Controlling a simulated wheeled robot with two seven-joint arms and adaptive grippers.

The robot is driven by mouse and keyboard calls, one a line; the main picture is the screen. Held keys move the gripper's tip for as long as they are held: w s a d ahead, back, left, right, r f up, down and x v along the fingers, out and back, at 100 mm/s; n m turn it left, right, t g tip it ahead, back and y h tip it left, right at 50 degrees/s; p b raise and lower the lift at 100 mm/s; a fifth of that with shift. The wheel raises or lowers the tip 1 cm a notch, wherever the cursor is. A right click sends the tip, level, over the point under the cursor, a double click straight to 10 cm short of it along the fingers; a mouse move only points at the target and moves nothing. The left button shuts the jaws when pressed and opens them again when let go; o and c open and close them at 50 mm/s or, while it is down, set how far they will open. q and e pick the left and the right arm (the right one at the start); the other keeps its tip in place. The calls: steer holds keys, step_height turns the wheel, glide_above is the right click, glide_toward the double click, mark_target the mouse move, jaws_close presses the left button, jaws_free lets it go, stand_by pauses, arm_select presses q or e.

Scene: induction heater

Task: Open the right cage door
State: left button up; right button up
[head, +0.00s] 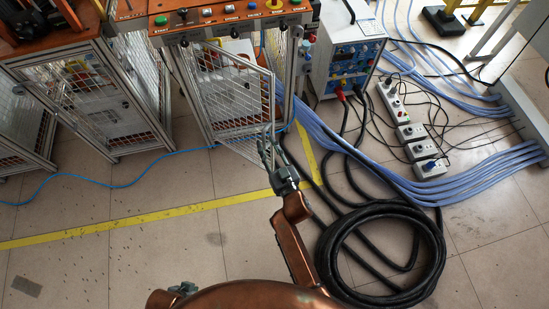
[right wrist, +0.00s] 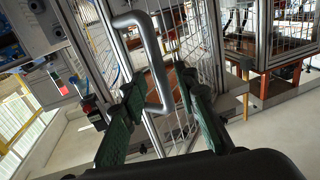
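The right cage door (head: 234,104) is a wire mesh panel in a grey metal frame, under the orange bench top with push buttons. It stands ajar, its right edge swung out from the cage post (head: 291,75). My right gripper (head: 267,146) is at the door's free right edge. In the right wrist view, the grey bent bar handle (right wrist: 151,62) passes between the two green fingers of my right gripper (right wrist: 162,92). The fingers are apart, with gaps beside the handle. My left gripper (head: 183,288) shows only in part at the bottom edge, and its fingers cannot be made out.
Another mesh cage (head: 90,95) stands at the left. A blue and white power unit (head: 347,60) stands right of the door. A coiled black cable (head: 385,250), blue hoses (head: 400,185) and power strips (head: 408,130) lie at the right. The floor at left front is clear, crossed by yellow tape (head: 130,221).

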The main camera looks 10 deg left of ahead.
steer(key=v, duration=0.9)
steer(key=shift+f, duration=0.1)
